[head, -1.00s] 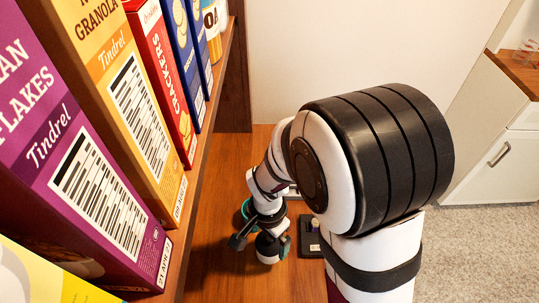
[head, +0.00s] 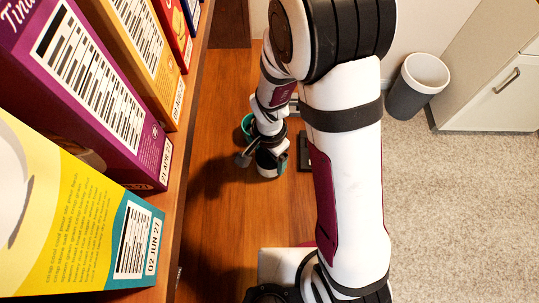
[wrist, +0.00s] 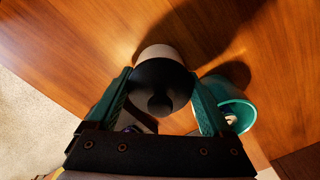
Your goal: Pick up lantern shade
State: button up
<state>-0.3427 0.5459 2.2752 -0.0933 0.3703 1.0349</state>
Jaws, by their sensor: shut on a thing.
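The lantern shade is most likely the pale, round piece with a black domed top and knob in the wrist view (wrist: 160,86). My gripper (wrist: 160,100) has a finger on each side of the black top and is shut on it. In the head view my gripper (head: 262,150) is low over the wooden surface, and the pale lower part of the piece (head: 268,172) shows beneath it. I cannot tell whether the piece touches the surface. A teal cup-like thing (wrist: 236,108) lies just right of the right finger, and its edge shows in the head view (head: 247,125).
Cereal boxes, such as the purple one (head: 95,90) and the yellow one (head: 70,210), line a shelf on the left. A dark flat object (head: 304,152) lies right of my gripper. A grey bin (head: 416,86) stands on the carpet. The wooden surface (head: 225,235) nearer me is clear.

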jog(key=shift+r, duration=0.15)
notch_tip(320, 180, up, 4)
jog(key=shift+f, duration=0.15)
jog(key=s+d+r, duration=0.2)
jog(key=d+r, duration=0.5)
jog(key=d, duration=0.3)
jog(key=w+m, duration=0.1)
jog(key=w, duration=0.1)
jog(key=w+d+f+m, duration=0.1)
jog(key=w+m, duration=0.1)
jog(key=w, duration=0.1)
jog(key=w+m, duration=0.1)
jog(key=w, duration=0.1)
jog(key=shift+w+d+f+m, duration=0.15)
jog(key=shift+d+m, duration=0.2)
jog(key=shift+m, duration=0.05)
jog(key=shift+w+f, duration=0.1)
jog(key=shift+f, duration=1.45)
jog(key=shift+f, duration=0.1)
jog(key=shift+f, duration=1.55)
